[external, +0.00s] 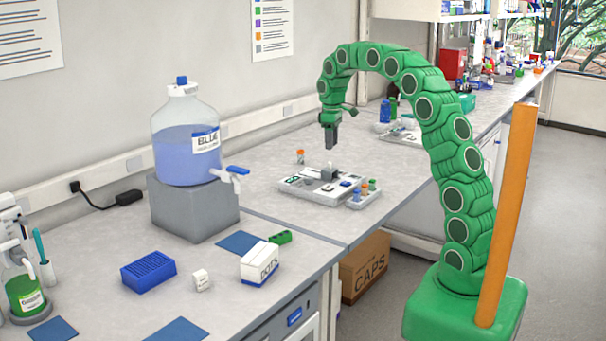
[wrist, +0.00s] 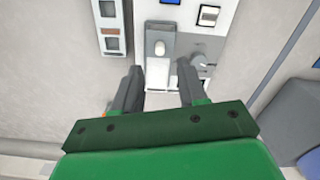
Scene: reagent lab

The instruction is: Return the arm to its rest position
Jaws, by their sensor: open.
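My green arm arches over the bench in the external view. My gripper (external: 331,136) hangs from it, pointing down, above the back of a white and grey bench device (external: 318,191). In the wrist view my gripper (wrist: 161,88) has its two dark fingers apart with nothing between them. Beyond the fingers the device (wrist: 183,46) lies on the bench, with a grey block holding a small pale piece on it. The fingertips look clear of the device in the external view.
A small orange-capped vial (external: 300,157) stands behind the device. A small rack (external: 363,195) with coloured caps sits at its right. A large blue-liquid bottle (external: 187,140) stands on a grey block (external: 193,209) to the left. An orange post (external: 507,215) rises beside my arm.

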